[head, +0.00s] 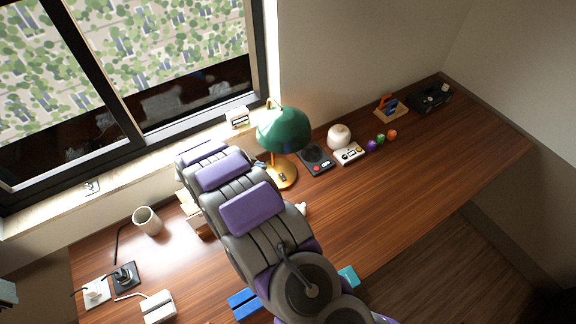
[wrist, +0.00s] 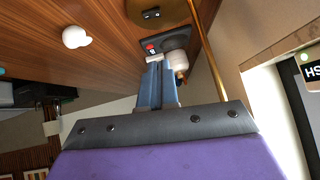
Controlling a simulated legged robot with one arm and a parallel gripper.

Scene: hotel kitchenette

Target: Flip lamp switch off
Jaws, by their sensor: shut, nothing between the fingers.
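The lamp has a green dome shade (head: 284,130), a brass stem and a round brass base (head: 285,174) on the wooden desk. A small dark switch plate shows on the base, and in the wrist view it is the dark plate with gold dots (wrist: 150,13) at the top edge. The brass stem (wrist: 203,50) runs down right of my fingers there. My gripper (wrist: 158,65) is shut and empty, its blue-grey fingers pointing toward the base area, apart from the plate in the picture. I cannot tell the switch's position.
Beyond the lamp are a black device (head: 316,160), a white device (head: 349,153), a round white object (head: 339,136) and small coloured balls (head: 380,141). A small white object (head: 303,208) lies near my arm. A cup (head: 147,220) stands left.

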